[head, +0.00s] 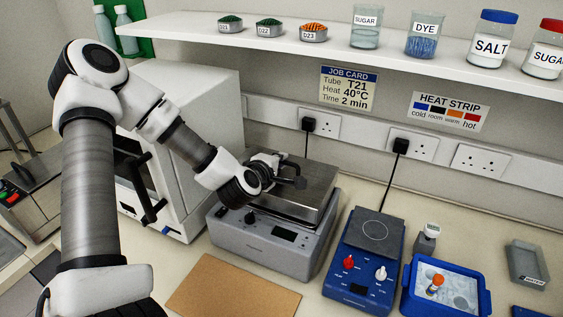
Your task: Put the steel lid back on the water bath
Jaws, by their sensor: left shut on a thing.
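The steel lid (312,179) is a brushed metal plate at the top of the grey water bath (262,249), in the middle of the head view. My left gripper (283,174) is over the lid and shut on it. The gripper hides the held part and some of the lid's left side. The lid covers most of the bath's opening; I cannot tell whether it rests fully on the rim or sits slightly above it. My right gripper is not in view.
A blue hot plate unit (362,262) stands right of the bath, with a blue tray (462,285) beyond it. A white box-shaped device (190,95) stands behind my left arm. A brown mat (232,287) lies in front. A shelf (400,52) with jars runs above.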

